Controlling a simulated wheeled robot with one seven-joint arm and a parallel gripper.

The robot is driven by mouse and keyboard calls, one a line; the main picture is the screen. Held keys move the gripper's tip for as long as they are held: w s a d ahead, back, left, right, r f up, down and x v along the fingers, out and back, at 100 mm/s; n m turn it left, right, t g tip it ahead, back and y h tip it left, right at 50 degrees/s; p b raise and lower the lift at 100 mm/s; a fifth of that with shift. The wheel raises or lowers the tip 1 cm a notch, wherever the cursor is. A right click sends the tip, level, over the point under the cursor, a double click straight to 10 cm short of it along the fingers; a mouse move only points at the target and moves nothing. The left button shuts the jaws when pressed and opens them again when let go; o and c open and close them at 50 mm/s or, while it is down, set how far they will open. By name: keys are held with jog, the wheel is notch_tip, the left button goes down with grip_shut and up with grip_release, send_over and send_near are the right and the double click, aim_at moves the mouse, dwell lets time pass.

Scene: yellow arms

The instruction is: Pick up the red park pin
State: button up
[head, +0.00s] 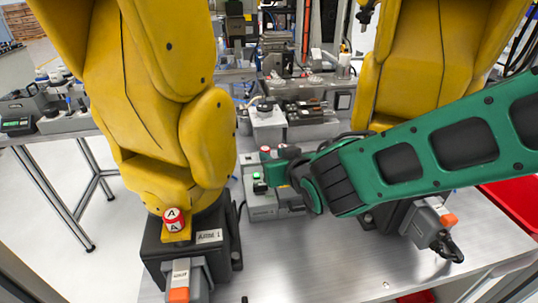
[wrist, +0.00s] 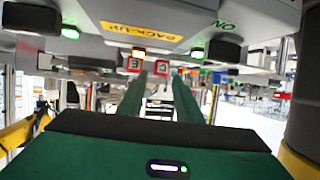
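Two small red-and-white lettered pieces, possibly park pins, show in the wrist view: a left one (wrist: 134,65) and a right one (wrist: 162,68). They stand just beyond my fingertips, below a grey control box in that upside-down picture. In the head view, small red pieces (head: 265,150) show just behind my gripper (head: 274,174), partly hidden by it. My gripper also shows in the wrist view (wrist: 158,82), its two green fingers apart with nothing between them. A red-and-white piece marked A (head: 174,219) sits on the left yellow arm's base. I cannot tell which piece is the park pin.
The grey control box (head: 262,206) stands on the metal table (head: 320,262) under my gripper. Yellow arms stand at left (head: 150,90) and right (head: 425,60), close to my arm. A red bin (head: 515,200) is at the right. The front table is mostly clear.

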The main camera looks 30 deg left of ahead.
aim_at(267, 152)
jog(key=x, duration=0.5)
jog(key=c, duration=0.8)
grip_shut()
notch_tip(267, 152, up, 10)
